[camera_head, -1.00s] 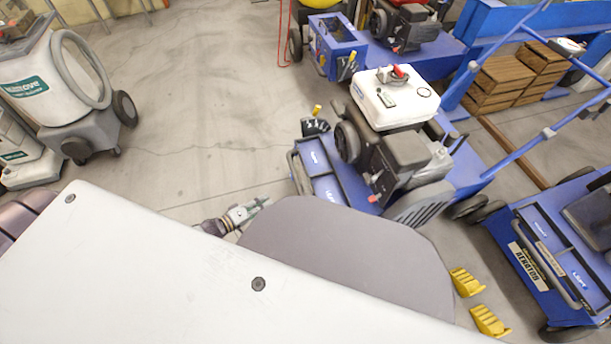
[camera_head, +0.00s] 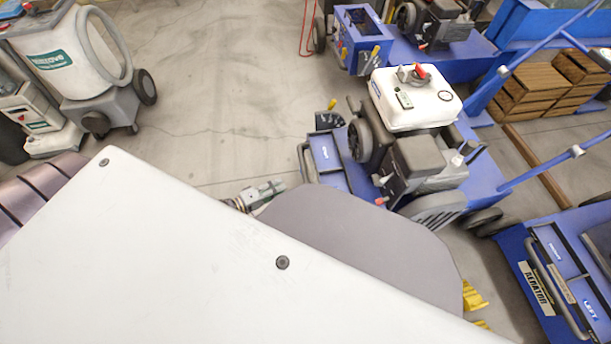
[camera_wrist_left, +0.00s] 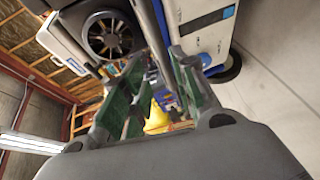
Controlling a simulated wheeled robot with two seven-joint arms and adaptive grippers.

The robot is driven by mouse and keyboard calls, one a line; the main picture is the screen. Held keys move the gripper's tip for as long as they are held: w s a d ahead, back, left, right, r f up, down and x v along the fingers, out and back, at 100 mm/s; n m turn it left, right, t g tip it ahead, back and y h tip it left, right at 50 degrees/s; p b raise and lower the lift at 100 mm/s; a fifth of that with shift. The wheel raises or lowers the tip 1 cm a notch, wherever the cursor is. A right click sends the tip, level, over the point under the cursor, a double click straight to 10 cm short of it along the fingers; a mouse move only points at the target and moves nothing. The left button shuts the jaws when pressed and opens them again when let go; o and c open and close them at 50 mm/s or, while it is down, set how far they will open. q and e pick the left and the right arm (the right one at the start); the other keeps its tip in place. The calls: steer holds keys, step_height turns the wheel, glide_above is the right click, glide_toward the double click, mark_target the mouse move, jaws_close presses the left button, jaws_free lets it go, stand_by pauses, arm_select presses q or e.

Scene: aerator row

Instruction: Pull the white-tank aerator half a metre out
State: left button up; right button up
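The white-tank aerator (camera_head: 415,97) stands in the middle right of the head view, a blue machine with a black engine. A bar handle (camera_head: 303,162) is on its near left end. My left gripper (camera_head: 274,187) is just left of that end, partly hidden by my own body. In the left wrist view, its two green-padded fingers (camera_wrist_left: 157,95) are spread apart. A dark bar (camera_wrist_left: 158,42) of a blue-and-white machine runs beyond and between them; I cannot tell whether it touches. My right gripper is not in view.
Another blue aerator (camera_head: 560,270) stands at the lower right and a blue machine (camera_head: 358,45) behind. Yellow blocks (camera_head: 474,298) lie on the floor near the aerator. A white-grey cleaning machine (camera_head: 75,65) stands at the left. The floor (camera_head: 220,100) between is clear.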

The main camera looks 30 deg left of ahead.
mark_target(305, 175)
arm_select(q)
steer(key=b+x, duration=0.5)
steer(key=x, duration=0.7)
steer(key=shift+w+d+f, duration=0.15)
steer(key=shift+w+d, duration=0.05)
steer(key=shift+w, duration=0.15)
steer(key=shift+w+d, duration=0.1)
steer(key=shift+w, duration=0.05)
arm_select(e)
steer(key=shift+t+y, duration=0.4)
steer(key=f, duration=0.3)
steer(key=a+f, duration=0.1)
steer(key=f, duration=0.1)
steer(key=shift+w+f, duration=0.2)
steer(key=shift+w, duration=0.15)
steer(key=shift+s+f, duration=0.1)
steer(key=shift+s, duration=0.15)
arm_select(q)
jaws_close()
